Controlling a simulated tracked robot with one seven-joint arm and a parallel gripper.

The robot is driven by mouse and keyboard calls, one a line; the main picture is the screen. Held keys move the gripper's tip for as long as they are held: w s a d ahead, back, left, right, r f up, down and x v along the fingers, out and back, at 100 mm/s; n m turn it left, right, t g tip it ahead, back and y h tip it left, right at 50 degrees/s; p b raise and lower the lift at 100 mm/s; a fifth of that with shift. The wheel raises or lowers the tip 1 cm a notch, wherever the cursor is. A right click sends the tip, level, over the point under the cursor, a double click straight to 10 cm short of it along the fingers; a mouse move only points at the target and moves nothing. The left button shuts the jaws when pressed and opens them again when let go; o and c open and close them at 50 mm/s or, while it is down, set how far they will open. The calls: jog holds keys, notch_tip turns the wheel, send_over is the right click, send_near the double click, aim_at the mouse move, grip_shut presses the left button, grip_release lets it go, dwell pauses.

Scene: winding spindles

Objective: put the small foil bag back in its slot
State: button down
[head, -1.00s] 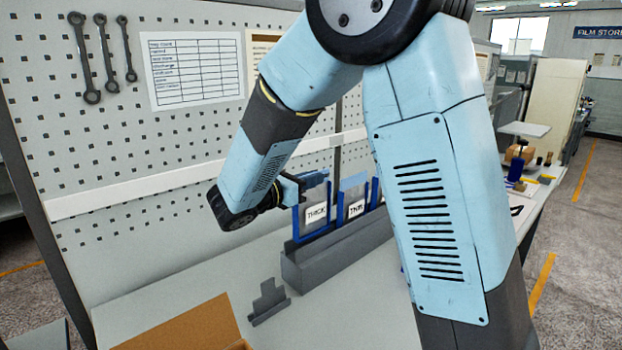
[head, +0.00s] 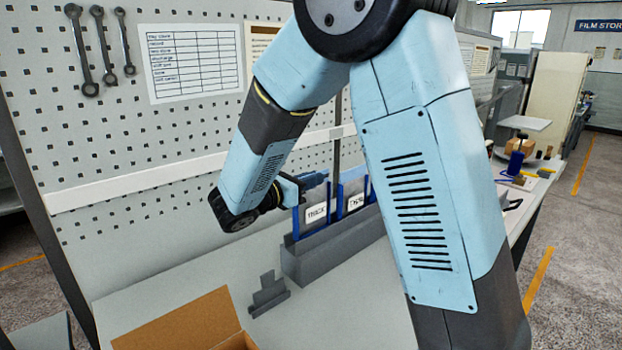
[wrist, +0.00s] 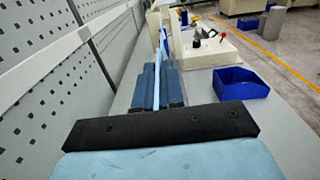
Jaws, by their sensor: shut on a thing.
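In the head view my gripper (head: 316,181) is shut just above the THICK frame of a grey rack (head: 335,250). A thin grey pane, seemingly the small foil bag (head: 312,193), shows below the fingers, inside or against the blue posts; I cannot tell how deep it sits. In the wrist view my gripper's dark blue fingers (wrist: 158,88) are closed on a thin pale edge (wrist: 158,62), seen nearly end-on. The THIN frame (head: 356,202) stands just to the right, with a grey pane in it.
A grey stepped block (head: 268,294) and an open cardboard box (head: 190,325) stand on the bench in front. A pegboard wall (head: 120,130) rises close behind the gripper. A blue bin (wrist: 240,83) lies right in the wrist view.

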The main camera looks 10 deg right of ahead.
jog(key=shift+f, duration=1.2)
jog(key=c, duration=1.2)
grip_release()
jog(key=shift+o, duration=0.2)
jog(key=shift+a, duration=0.15)
jog(key=v, duration=1.3)
jog(key=shift+s+a, duration=0.2)
jog(key=shift+a, duration=0.05)
